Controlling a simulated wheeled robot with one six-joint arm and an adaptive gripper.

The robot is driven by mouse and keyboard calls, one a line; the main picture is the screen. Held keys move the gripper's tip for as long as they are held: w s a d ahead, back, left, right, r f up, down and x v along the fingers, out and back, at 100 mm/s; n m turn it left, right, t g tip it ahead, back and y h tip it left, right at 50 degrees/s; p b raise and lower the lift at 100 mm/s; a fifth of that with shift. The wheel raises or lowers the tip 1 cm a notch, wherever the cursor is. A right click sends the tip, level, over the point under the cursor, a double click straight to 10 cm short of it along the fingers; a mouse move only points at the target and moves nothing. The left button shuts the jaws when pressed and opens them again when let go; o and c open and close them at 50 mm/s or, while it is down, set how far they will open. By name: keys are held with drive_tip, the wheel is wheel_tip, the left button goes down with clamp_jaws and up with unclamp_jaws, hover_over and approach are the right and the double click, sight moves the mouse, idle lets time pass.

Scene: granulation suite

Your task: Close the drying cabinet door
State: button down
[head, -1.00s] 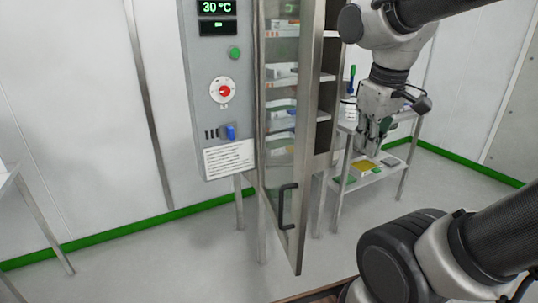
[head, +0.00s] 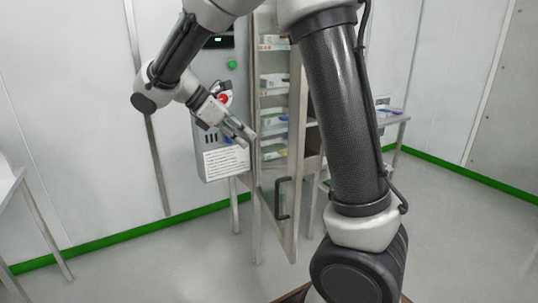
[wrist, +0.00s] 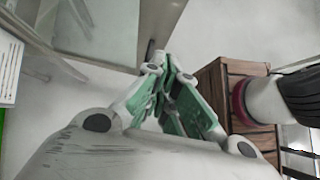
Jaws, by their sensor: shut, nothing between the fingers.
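The drying cabinet door (head: 267,205) is a tall glass panel in a metal frame, standing open and swung out towards me. Its black handle (head: 282,198) is on the lower part, near the free edge. My gripper (head: 248,137) is shut and empty. In the head view it appears in front of the control panel, by the door's left side. The wrist view shows its green-padded fingers (wrist: 172,72) together, with the glass door (wrist: 100,28) above and to the left. I cannot tell whether the fingers touch the door.
The control panel (head: 208,140) has a green button, a red knob and a printed label. Boxes (head: 274,84) stand on the cabinet shelves behind the glass. A side table (head: 396,119) stands at right and another table edge (head: 12,182) at left. The floor at left is clear.

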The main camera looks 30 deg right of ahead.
approach(293, 164)
wheel_tip(293, 164, down, 3)
drive_tip(key=shift+s+d, duration=0.3)
drive_tip(key=shift+d, duration=0.5)
drive_tip(key=shift+s+d, duration=0.25)
drive_tip(key=shift+d, duration=0.5)
